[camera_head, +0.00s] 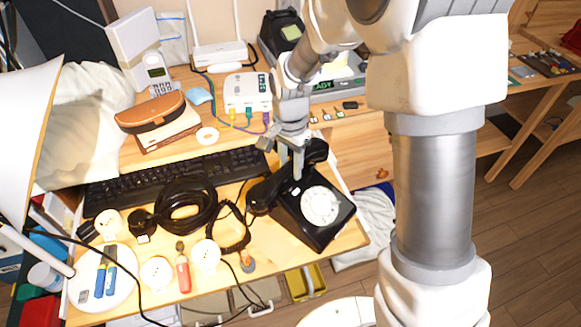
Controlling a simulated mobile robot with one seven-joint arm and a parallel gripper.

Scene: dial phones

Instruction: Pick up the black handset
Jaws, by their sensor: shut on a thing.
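A black dial phone (327,236) with a white dial (320,206) sits near the right front corner of the wooden desk. Its black handset (265,194) lies across the top of the phone at the back, or just above it; I cannot tell if they touch. My gripper (298,170) comes down from above and is shut around the middle of the handset. The fingers hide part of the handset's grip.
A black keyboard (165,177) and a coiled black cable (187,207) lie left of the phone. Several sockets, a red screwdriver (183,272) and cords crowd the front. A white box with coloured plugs (247,92) stands behind. The floor (515,235) at right is open.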

